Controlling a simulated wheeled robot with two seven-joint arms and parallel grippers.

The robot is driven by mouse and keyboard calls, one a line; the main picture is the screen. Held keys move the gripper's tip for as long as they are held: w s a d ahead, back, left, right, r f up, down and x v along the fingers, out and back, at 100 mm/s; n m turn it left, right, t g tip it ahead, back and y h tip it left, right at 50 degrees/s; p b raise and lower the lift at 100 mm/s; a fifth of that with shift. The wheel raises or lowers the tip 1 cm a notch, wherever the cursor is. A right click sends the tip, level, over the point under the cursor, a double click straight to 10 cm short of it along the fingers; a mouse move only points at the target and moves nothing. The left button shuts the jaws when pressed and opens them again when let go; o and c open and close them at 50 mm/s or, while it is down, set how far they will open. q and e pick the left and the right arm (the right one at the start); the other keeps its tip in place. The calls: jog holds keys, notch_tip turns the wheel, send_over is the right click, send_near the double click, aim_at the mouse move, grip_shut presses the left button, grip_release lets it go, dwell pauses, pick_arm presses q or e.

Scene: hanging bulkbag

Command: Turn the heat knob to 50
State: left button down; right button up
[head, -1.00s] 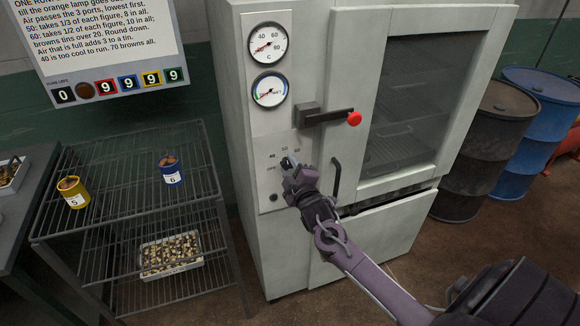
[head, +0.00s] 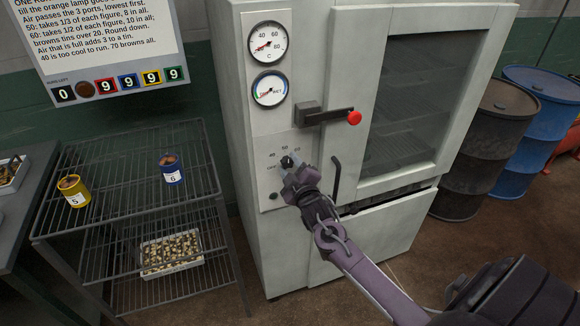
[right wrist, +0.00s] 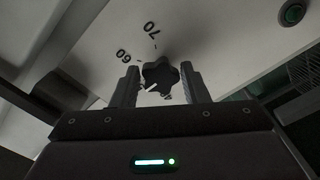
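The heat knob (head: 287,161) is a small dark lobed knob on the pale cabinet's front panel, below two gauges. It also shows in the right wrist view (right wrist: 160,76), where its white pointer line aims to the lower left, away from the printed 60 and 70. The 50 mark is not visible in that view. My right gripper (head: 291,170) is just in front of the knob. Its fingers (right wrist: 160,84) stand apart on either side of the knob; no clear grip shows. My left gripper is not in view.
The temperature gauge (head: 268,44) and a second gauge (head: 270,90) are above. A door lever with a red ball (head: 354,118) sticks out just above right. A wire rack (head: 110,200) with tins stands left; barrels (head: 483,150) stand right.

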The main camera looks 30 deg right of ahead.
jog(key=shift+o, duration=1.4)
jog(key=shift+s+a+f, duration=0.1)
jog(key=shift+s, duration=0.3)
jog(key=b+v, duration=0.1)
jog(key=v, duration=0.6)
jog(key=shift+b, duration=0.35)
